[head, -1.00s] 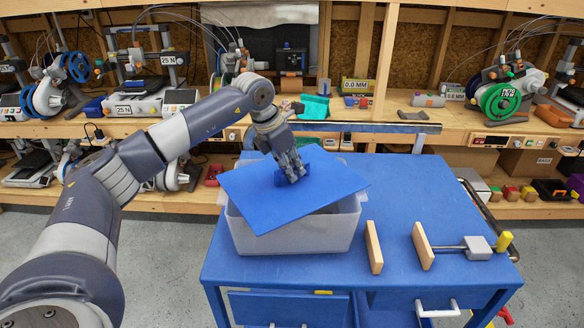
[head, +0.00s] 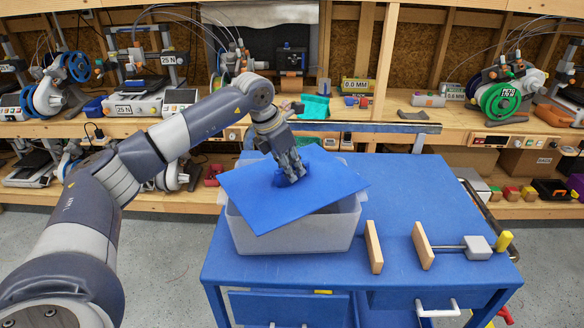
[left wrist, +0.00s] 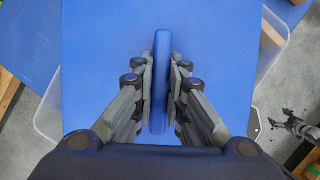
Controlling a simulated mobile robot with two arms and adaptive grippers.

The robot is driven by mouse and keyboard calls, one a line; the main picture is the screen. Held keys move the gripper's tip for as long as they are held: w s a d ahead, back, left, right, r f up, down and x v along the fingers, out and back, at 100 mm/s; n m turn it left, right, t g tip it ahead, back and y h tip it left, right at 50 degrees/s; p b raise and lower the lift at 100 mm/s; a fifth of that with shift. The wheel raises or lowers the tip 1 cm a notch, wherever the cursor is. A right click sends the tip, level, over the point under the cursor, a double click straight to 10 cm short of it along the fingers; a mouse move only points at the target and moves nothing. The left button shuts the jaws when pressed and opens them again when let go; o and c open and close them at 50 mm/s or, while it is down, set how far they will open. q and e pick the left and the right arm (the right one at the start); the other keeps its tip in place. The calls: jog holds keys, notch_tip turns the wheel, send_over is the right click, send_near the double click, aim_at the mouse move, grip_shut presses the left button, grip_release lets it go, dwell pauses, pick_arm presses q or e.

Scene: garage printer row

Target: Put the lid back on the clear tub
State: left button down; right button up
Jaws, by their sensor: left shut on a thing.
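The blue lid (head: 265,207) lies over the clear tub (head: 295,236) on the blue cart. It is turned askew to the tub, and its corners stick out past the rim on the left and right. My left gripper (head: 291,180) is shut on the upright handle (left wrist: 161,80) in the middle of the lid (left wrist: 105,50). In the left wrist view, the fingers of the left gripper (left wrist: 161,85) flank the handle. Tub edges (left wrist: 48,115) show beyond the lid. I cannot tell whether the lid touches the rim.
The blue cart top (head: 400,190) is clear behind and right of the tub. Two wooden blocks (head: 374,247) stand right of the tub, with a metal rod and grey block (head: 477,247) near the right edge. A printer bench (head: 385,128) runs behind.

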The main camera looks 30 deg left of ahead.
pick_arm(q)
jog(key=shift+f, duration=0.1)
dwell(0.7)
jog(key=c, duration=1.5)
grip_release()
jog(key=shift+c, duration=0.2)
jog(key=shift+o, duration=0.3)
jog(key=o, duration=0.4)
jog(key=shift+r+p, duration=2.6)
jog(key=shift+r, duration=0.95)
